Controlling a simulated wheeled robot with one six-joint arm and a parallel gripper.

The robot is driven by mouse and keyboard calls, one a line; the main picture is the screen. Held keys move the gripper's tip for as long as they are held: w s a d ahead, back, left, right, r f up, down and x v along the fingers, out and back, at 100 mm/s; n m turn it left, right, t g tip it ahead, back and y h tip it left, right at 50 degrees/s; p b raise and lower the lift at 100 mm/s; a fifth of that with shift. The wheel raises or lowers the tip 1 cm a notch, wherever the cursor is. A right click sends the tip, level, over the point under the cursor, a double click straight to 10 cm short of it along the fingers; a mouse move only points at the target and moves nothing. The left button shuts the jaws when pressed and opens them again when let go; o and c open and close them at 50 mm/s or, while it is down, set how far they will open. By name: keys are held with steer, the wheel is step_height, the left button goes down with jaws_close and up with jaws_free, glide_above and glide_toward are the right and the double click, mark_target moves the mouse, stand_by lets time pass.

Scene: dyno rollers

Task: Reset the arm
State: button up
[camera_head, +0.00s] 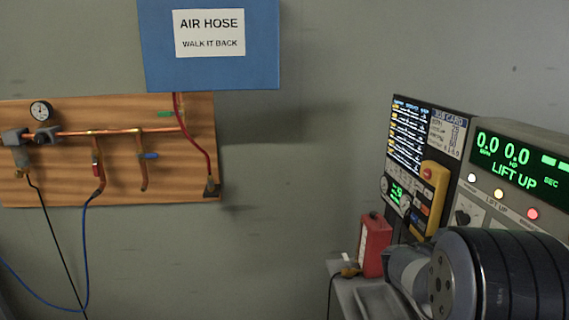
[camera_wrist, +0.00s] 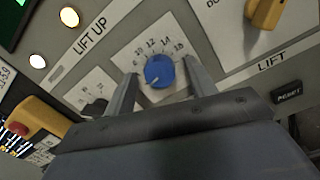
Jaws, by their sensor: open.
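My gripper (camera_wrist: 160,69) shows in the wrist view with its two fingers apart. A blue knob (camera_wrist: 159,72) with a white pointer mark on a numbered dial lies between the fingertips in the picture. I cannot tell whether the fingers touch it. In the head view my arm's dark, rounded links (camera_head: 500,275) fill the lower right, in front of the grey control console (camera_head: 545,135). My fingers cannot be made out there.
The console display (camera_head: 515,160) reads "0.0 0.0" and "LIFT UP". A yellow pendant (camera_head: 432,195) and a red box (camera_head: 375,245) stand left of it. An orange handle (camera_wrist: 265,13) is near my gripper. The wall between the hose board (camera_head: 120,185) and console is clear.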

steer(key=s+a+b, duration=0.1)
steer(key=a+b, duration=0.1)
steer(key=a, duration=0.8)
steer(key=w+d+m+g+b, duration=0.1)
steer(key=d+m+b, duration=0.7)
steer(key=m, duration=1.5)
steer(key=shift+w+d+m+g, duration=0.15)
steer(key=shift+d+m+g, duration=0.15)
steer(key=shift+d, duration=0.7)
steer(key=shift+r, duration=0.1)
